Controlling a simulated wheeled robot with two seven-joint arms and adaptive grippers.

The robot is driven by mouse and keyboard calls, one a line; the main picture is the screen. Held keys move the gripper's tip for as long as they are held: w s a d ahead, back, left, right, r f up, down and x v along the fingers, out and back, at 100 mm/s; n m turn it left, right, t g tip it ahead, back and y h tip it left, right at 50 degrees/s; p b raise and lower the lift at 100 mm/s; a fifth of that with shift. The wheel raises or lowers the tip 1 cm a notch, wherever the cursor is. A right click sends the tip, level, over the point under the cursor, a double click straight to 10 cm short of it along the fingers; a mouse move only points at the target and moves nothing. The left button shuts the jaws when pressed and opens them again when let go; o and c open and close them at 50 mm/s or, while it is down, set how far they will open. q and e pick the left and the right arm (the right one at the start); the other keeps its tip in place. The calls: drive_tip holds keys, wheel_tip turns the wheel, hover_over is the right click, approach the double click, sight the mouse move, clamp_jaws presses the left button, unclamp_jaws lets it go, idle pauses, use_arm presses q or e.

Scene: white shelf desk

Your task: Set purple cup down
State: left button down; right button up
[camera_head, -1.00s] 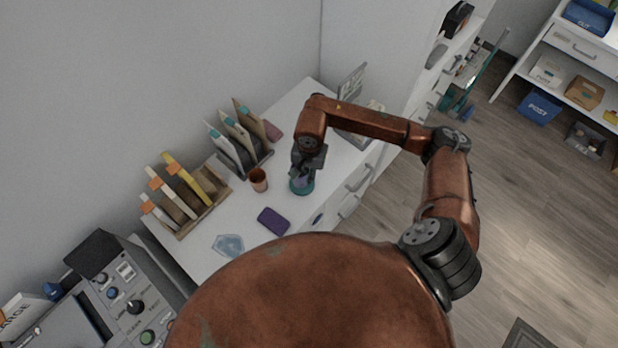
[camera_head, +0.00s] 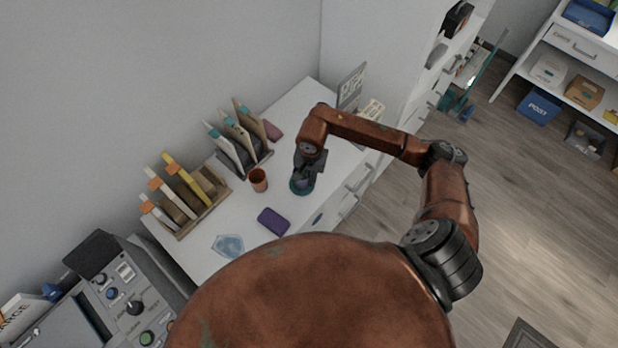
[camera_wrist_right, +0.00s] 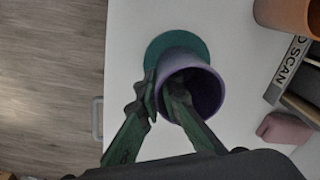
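The purple cup (camera_wrist_right: 207,92) is upright over the round green coaster (camera_wrist_right: 158,43) on the white desk. In the head view, the coaster (camera_head: 299,190) shows under my right gripper (camera_head: 304,178), which hides most of the cup. In the right wrist view, my right gripper (camera_wrist_right: 162,92) has one finger outside the cup's wall and the other inside its mouth, pinching the wall. The cup's base overlaps the coaster in the picture; whether it bears fully on it is hard to tell. My left gripper is not in view.
An orange-brown cup (camera_head: 258,181) stands close left of the coaster. A purple flat object (camera_head: 273,221) and a pale blue piece (camera_head: 228,245) lie nearer the front. File racks (camera_head: 190,205) line the wall. A sign (camera_head: 351,88) stands behind the arm.

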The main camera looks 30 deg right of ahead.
drive_tip(key=o, duration=0.4)
drive_tip(key=shift+r, duration=0.1)
drive_tip(key=shift+r+p, duration=0.2)
drive_tip(key=shift+p, duration=0.1)
drive_tip(key=r, duration=1.1)
drive_tip(key=shift+s+d+r, duration=0.1)
drive_tip(key=shift+s+r, duration=0.1)
drive_tip(key=shift+r, duration=0.2)
